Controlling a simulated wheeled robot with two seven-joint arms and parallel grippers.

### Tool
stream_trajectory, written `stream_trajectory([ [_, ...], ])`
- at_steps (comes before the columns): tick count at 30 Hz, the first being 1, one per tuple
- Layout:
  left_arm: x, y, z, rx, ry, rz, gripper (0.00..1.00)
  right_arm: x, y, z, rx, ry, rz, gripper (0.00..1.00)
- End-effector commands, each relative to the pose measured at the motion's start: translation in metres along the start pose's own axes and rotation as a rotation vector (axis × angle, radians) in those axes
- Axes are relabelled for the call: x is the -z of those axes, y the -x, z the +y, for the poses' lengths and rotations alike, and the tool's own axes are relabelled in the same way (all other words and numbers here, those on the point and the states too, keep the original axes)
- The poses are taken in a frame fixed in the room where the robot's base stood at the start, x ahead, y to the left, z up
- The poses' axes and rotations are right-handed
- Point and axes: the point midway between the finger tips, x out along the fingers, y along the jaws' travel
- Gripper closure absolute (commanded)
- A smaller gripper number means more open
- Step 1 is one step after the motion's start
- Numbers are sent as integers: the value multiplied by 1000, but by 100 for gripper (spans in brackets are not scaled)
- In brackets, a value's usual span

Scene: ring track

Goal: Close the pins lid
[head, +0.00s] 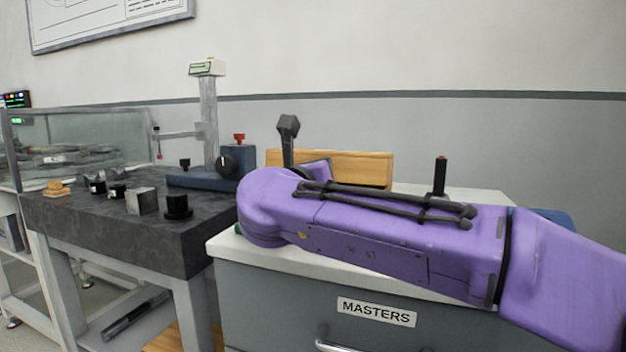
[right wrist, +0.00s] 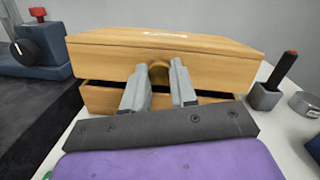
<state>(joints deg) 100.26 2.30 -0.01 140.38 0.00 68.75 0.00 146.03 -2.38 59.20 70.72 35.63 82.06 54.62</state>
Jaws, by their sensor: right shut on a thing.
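The pins box is a light wooden case with a lid (right wrist: 215,62) and a lower body (right wrist: 97,98), seen close up in the right wrist view. A dark gap shows between lid and body, so the lid is not flush along the front. My right gripper (right wrist: 159,82) has its two grey fingers shut on the round brass knob (right wrist: 158,70) at the lid's front. In the head view the wooden lid (head: 360,168) shows behind my purple right arm, which hides the fingers and the front of the box. My left gripper is in neither view.
The box stands on a white-topped cabinet labelled MASTERS (head: 376,312). A dark post with a red tip (right wrist: 285,75) and a round metal piece (right wrist: 306,103) stand right of it. A dark stone table (head: 110,215) with a gauge stand (head: 209,125) is at left.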

Motion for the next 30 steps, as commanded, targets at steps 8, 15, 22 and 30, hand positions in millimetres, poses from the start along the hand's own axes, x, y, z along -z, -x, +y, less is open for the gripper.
stream_trajectory([
  [8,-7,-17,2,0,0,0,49,25,2,4,1,4,12,100],
  [15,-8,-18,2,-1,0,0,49,30,1,3,4,6,18,100],
  [22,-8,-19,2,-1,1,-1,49,33,1,4,6,7,22,100],
  [30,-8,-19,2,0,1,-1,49,31,1,3,6,5,19,48],
])
